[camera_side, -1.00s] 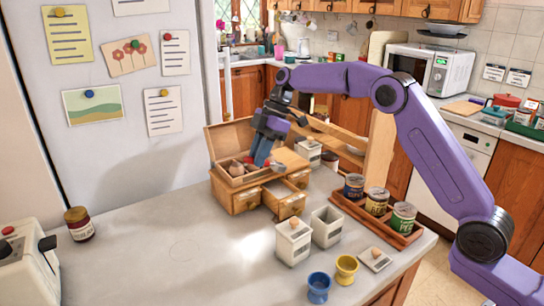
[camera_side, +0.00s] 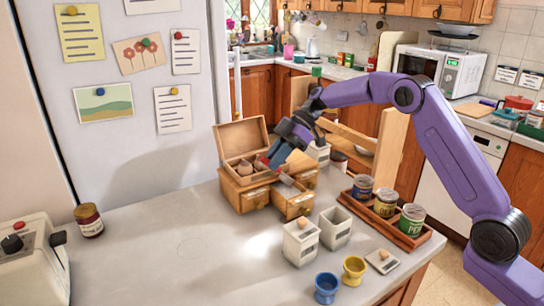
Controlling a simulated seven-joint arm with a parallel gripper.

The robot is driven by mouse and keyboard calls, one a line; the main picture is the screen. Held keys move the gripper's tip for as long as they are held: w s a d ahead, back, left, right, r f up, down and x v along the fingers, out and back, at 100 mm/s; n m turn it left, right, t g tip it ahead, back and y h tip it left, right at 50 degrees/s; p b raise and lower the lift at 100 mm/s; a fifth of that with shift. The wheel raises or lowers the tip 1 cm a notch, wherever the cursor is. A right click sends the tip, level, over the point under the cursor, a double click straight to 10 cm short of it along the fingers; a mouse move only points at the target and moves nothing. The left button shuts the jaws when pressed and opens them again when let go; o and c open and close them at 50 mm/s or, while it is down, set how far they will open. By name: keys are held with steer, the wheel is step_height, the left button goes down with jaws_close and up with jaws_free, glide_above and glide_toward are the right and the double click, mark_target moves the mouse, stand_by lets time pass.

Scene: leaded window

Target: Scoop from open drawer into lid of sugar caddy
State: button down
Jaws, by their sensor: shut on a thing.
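My gripper (camera_side: 272,161) is tilted down over the wooden chest (camera_side: 226,192), shut on what looks like a small scoop (camera_side: 286,179) with a grey end and a hint of red; the fingers hide most of it. The scoop's end is just above the open drawer (camera_side: 297,206), which is pulled out at the chest's front right. I cannot make out the drawer's contents. An open white caddy (camera_side: 336,227) stands on the counter. A square white lid (camera_side: 382,261) with a wooden knob lies near the front edge. Which caddy holds sugar is not readable.
A lidded white caddy (camera_side: 301,242) stands beside the open one. A blue cup (camera_side: 326,288) and a yellow cup (camera_side: 354,270) are in front. A wooden tray (camera_side: 402,238) holds several tins. A jar (camera_side: 88,220) and toaster (camera_side: 30,262) stand left. The counter's middle is clear.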

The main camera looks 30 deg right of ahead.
mark_target(264, 161)
steer(key=shift+d+f+y, duration=0.35)
steer(key=shift+f+y, duration=0.05)
steer(key=shift+y, duration=0.2)
steer(key=shift+f, duration=2.3)
steer(key=shift+d+f, duration=0.1)
steer(key=shift+d, duration=0.75)
steer(key=shift+a+r+h, duration=0.35)
steer(key=shift+r+h, duration=0.1)
steer(key=shift+r, duration=0.25)
steer(key=shift+a+r+h, duration=0.35)
steer(key=shift+r+h, duration=0.1)
steer(key=shift+r, duration=0.25)
steer(key=shift+a+r+h, duration=0.8)
steer(key=shift+a+h, duration=0.15)
steer(key=shift+h, duration=0.15)
steer(key=shift+a+r+h, duration=0.35)
steer(key=shift+a+h, duration=0.25)
steer(key=shift+h, duration=0.55)
steer(key=shift+a+r+h, duration=0.3)
steer(key=shift+a+h, duration=0.3)
steer(key=shift+h, duration=0.55)
